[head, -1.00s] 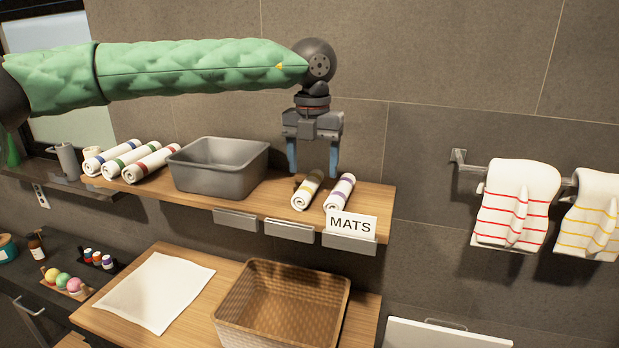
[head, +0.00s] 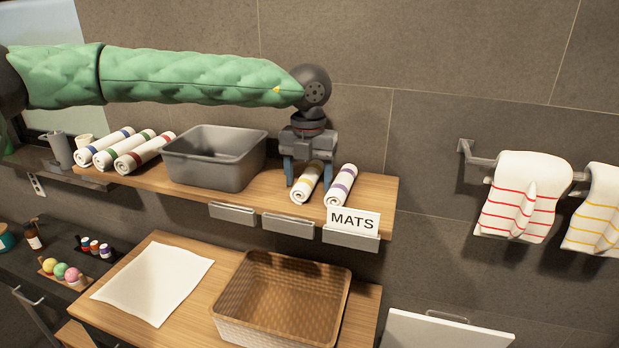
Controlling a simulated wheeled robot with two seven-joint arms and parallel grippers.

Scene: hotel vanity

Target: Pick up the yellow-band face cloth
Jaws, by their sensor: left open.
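The yellow-band face cloth (head: 304,190) is a rolled white cloth with a yellowish band, lying on the wooden shelf (head: 240,200) to the right of the grey bin. My left gripper (head: 308,182) comes down from above and is open, its two blue fingers on either side of the cloth's upper part. I cannot tell whether the fingers touch it. The gripper hides the cloth's far end. My right gripper is not in view.
A purple-band roll (head: 341,186) lies close on the right. A grey bin (head: 214,158) stands to the left, with several rolled cloths (head: 130,150) beyond it. A MATS sign (head: 353,220) is at the shelf front. A wicker basket (head: 283,300) sits below.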

